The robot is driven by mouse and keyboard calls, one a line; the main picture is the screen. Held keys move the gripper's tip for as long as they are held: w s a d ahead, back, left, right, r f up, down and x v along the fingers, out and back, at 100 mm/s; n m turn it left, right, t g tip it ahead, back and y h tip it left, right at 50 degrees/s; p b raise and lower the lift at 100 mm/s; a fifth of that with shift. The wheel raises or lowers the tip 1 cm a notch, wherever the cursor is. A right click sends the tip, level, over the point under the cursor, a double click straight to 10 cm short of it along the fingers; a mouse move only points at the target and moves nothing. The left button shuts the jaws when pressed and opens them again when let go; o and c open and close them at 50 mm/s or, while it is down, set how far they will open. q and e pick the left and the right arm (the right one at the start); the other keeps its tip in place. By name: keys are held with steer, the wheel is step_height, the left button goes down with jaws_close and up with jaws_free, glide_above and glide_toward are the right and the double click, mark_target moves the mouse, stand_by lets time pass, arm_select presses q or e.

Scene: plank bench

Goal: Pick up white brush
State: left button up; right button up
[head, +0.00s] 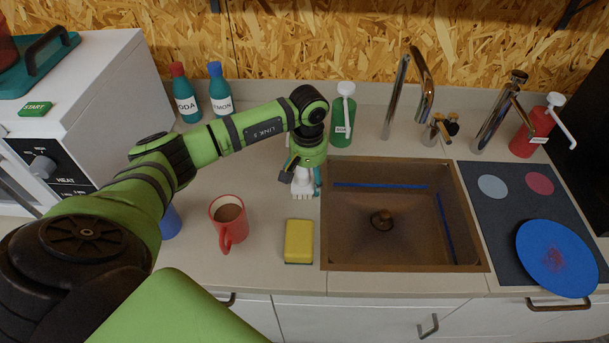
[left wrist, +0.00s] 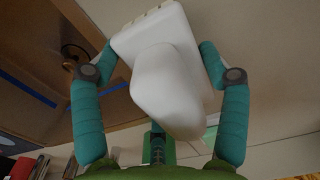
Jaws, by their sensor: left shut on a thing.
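The white brush (head: 302,182) is at the left edge of the sink, partly hidden by my left gripper (head: 305,178) above it. In the left wrist view the brush (left wrist: 168,75) fills the space between the two teal fingers of my left gripper (left wrist: 160,62), which is shut on it. I cannot tell whether the brush touches the counter. My right gripper is not in view.
The sink (head: 335,262) is just right of the brush. A yellow sponge (head: 298,242) lies in front of it, and a red mug (head: 228,222) stands to the left. A green soap dispenser (head: 342,120) stands behind. A blue plate (head: 556,258) lies far right.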

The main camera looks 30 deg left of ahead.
arm_select(q)
steer(key=shift+r+b, duration=0.45)
steer(key=shift+r, duration=0.05)
step_height(320, 180, up, 2)
steer(key=shift+w+r+b, duration=0.1)
steer(key=shift+r+b, duration=0.1)
steer(key=shift+b, duration=0.6)
steer(key=w+d+r+b, duration=0.4)
steer(key=d+r, duration=0.3)
steer(key=d, duration=0.3)
steer(key=shift+w+d+r, duration=0.2)
steer(key=shift+w+r, duration=0.1)
steer(key=shift+w, duration=0.3)
